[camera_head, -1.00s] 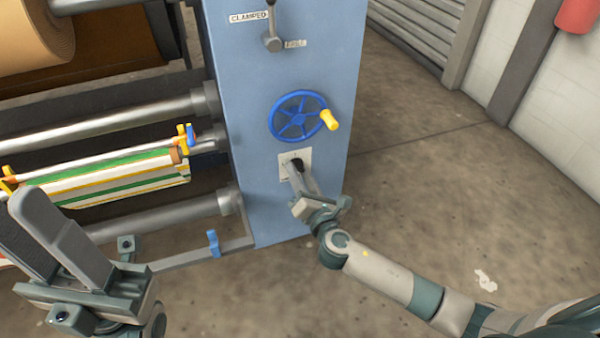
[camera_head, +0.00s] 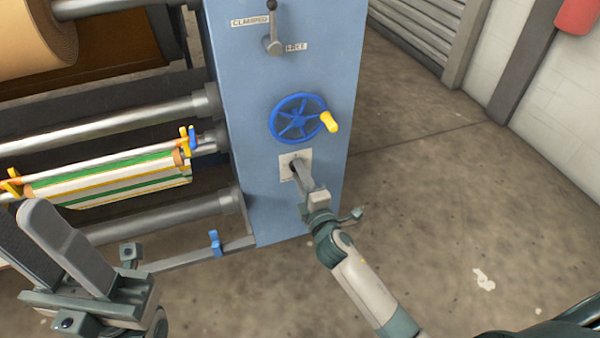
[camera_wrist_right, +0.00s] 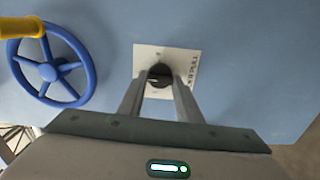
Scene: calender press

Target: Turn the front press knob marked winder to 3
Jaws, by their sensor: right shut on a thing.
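The winder knob is a small black knob (camera_wrist_right: 159,75) on a pale label plate (camera_wrist_right: 188,58) on the front of the blue press panel. In the head view the plate (camera_head: 285,167) sits below the blue handwheel, and my gripper hides most of the knob. My right gripper (camera_head: 298,167) reaches the knob from the front and is shut on it, one finger on each side in the right wrist view (camera_wrist_right: 158,84). The numbers on the plate are too small to read. My left gripper (camera_head: 50,245) is at the lower left, fingers apart, away from the panel.
A blue handwheel (camera_head: 298,118) with a yellow handle is just above the knob. A lever (camera_head: 272,40) with clamped and free labels is higher up. Rollers (camera_head: 110,128) and a striped roll (camera_head: 110,185) are left of the panel. The floor to the right is clear.

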